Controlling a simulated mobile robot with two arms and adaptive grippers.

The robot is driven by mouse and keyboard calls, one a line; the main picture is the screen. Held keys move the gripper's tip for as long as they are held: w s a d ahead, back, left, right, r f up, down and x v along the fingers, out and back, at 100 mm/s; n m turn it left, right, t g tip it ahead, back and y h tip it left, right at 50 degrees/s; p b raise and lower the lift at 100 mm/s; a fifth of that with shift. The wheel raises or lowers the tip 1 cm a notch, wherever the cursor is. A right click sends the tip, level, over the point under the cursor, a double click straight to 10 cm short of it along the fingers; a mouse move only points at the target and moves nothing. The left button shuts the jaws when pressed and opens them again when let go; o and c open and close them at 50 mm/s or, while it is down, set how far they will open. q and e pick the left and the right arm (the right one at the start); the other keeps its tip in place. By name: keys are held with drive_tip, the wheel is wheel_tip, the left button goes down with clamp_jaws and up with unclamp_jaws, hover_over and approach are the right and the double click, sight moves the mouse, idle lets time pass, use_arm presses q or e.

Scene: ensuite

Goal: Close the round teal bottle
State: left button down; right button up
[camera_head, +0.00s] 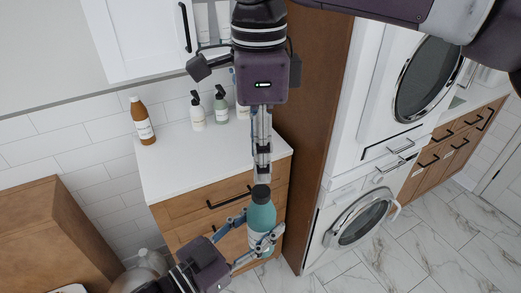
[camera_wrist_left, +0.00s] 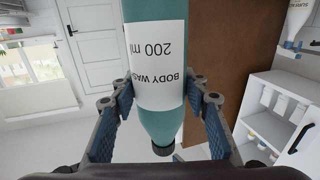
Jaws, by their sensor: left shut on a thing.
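The round teal bottle (camera_head: 261,222) stands about upright in the head view, held in the air before the wooden drawers. My left gripper (camera_head: 252,235) is shut around its body. In the left wrist view, which looks upside down, the bottle (camera_wrist_left: 160,75) has a white body wash label between the fingers of my left gripper (camera_wrist_left: 158,105). A dark cap (camera_head: 261,193) sits at the bottle's neck end; the cap also shows in the left wrist view (camera_wrist_left: 163,150). My right gripper (camera_head: 262,170) points down just above the cap. Its fingers overlap, so I cannot tell whether it grips anything.
A white counter (camera_head: 180,172) carries a brown bottle (camera_head: 142,121) and several small pump bottles (camera_head: 197,112). A tall wooden panel (camera_head: 312,100) stands right of it, then stacked laundry machines (camera_head: 358,212). Marble floor (camera_head: 435,235) is clear at the right.

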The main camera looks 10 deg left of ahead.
sight(261, 190)
wheel_tip(261, 190, down, 8)
drive_tip(key=shift+r, duration=0.2)
idle(0.3)
clamp_jaws()
drive_tip(key=shift+m, duration=0.7)
drive_tip(key=shift+o, duration=0.9)
unclamp_jaws()
drive_tip(key=shift+r, duration=0.1)
wheel_tip(261, 190, up, 12)
